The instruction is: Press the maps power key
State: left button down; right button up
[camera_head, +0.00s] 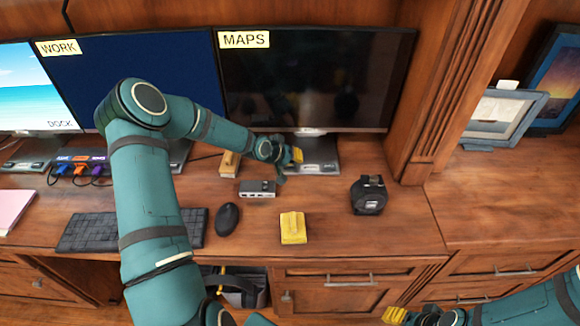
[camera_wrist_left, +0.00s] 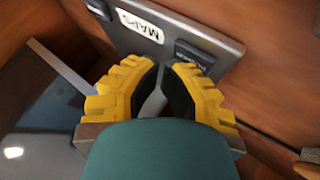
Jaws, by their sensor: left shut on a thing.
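The MAPS monitor (camera_head: 318,85) has a dark screen. Its grey base (camera_head: 318,170) stands on the desk below it. In the left wrist view the base plate (camera_wrist_left: 222,40) carries a white MAPS label (camera_wrist_left: 138,25) and a dark raised key (camera_wrist_left: 203,55), whose lettering is too small to read. My left gripper (camera_head: 292,156) is at the base's left side; in the wrist view its yellow fingertips (camera_wrist_left: 160,68) are close together beside the key, over the plate. A grey piece shows between the fingers; I cannot make it out. My right gripper (camera_head: 400,318) is low at the bottom edge, partly cut off.
A small grey hub (camera_head: 257,188), a mouse (camera_head: 227,218), a yellow block (camera_head: 293,228) and a black tape measure (camera_head: 368,194) lie on the desk. A wooden block (camera_head: 229,164) stands left of my gripper. The WORK monitor (camera_head: 90,80) is at left. Picture frames (camera_head: 505,115) stand right.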

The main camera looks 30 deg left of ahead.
aim_at(293, 166)
pick_arm(q)
jog(key=shift+f, duration=0.25)
dwell(0.4)
jog(key=shift+r+p, duration=0.3)
jog(key=shift+r, duration=0.25)
jog(key=shift+r+p, duration=2.2)
jog(key=shift+r, duration=0.85)
jog(key=shift+f, duration=0.1)
